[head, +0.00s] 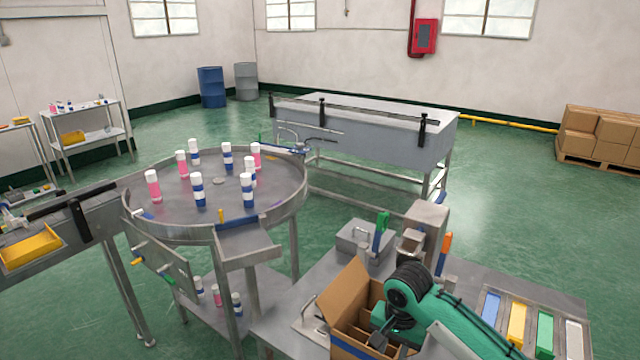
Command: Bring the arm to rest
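My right arm, teal and black, comes in from the bottom right and bends over an open cardboard box (350,290) on the metal workbench. Its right gripper (380,340) is small and dark, low at the box's front side. The arm hides part of the box, and I cannot make out the fingers or anything held. My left gripper does not show.
A round steel table (180,217) carries several pink and blue cans with white caps. Coloured strips, including a yellow one (517,323), lie at the bench's right. A metal tank (370,135) stands behind. Green floor (530,220) is clear at right.

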